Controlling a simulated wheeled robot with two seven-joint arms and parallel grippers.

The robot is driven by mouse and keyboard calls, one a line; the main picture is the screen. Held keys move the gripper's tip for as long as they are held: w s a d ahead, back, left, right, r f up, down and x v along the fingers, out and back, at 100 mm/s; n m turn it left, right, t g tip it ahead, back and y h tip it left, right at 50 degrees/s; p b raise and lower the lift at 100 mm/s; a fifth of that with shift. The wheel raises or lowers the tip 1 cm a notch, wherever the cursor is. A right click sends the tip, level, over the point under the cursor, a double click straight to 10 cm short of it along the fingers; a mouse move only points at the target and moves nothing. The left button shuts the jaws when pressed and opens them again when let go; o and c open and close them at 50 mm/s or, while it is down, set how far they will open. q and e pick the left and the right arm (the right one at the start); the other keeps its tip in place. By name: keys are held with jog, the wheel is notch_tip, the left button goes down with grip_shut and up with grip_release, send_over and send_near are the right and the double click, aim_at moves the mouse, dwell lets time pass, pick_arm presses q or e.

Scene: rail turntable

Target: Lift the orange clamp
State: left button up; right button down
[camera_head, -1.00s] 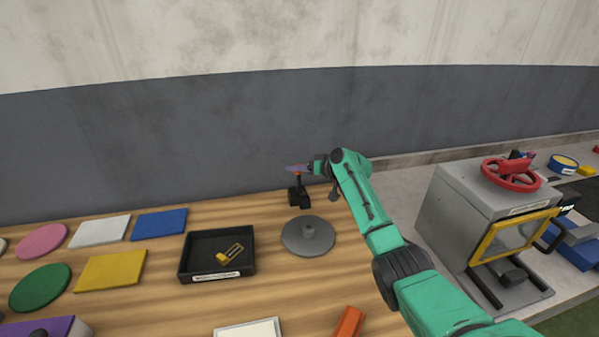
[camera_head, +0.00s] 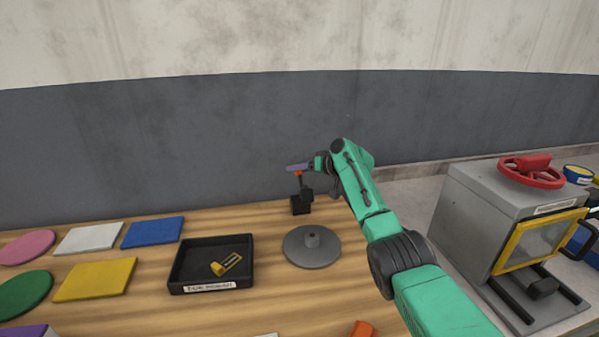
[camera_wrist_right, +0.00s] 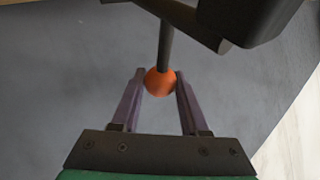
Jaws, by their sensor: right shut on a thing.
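The orange clamp shows in the head view as a small black clamp body (camera_head: 300,205) at the back edge of the wooden table, with a thin dark lever rising to an orange knob (camera_head: 298,173). My right gripper (camera_head: 297,168) reaches in from the right and is shut on this knob. In the right wrist view the round orange knob (camera_wrist_right: 159,83) sits between the two purple fingers (camera_wrist_right: 160,88), with the black lever running up from it. Part of the black clamp body (camera_wrist_right: 245,17) shows at the top. My left gripper is not in view.
A grey round turntable (camera_head: 297,253) lies in front of the clamp. A black tray (camera_head: 176,270) holding a yellow piece (camera_head: 227,264) is left of it. Coloured flat pieces lie further left. A grey machine with a red handwheel (camera_head: 532,172) stands right of my arm.

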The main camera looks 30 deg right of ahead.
jog(key=shift+r, duration=0.15)
jog(key=shift+c, duration=2.2)
grip_release()
jog(key=shift+w, duration=0.15)
jog(key=shift+w+d+f, duration=0.1)
jog(key=shift+w+f, duration=0.05)
jog(key=shift+f, duration=0.15)
jog(key=shift+v, duration=0.95)
jog(key=b+v, duration=0.2)
jog(key=v, duration=1)
jog(key=shift+s+r, duration=0.2)
jog(key=shift+s, duration=0.1)
jog(key=shift+d, duration=0.1)
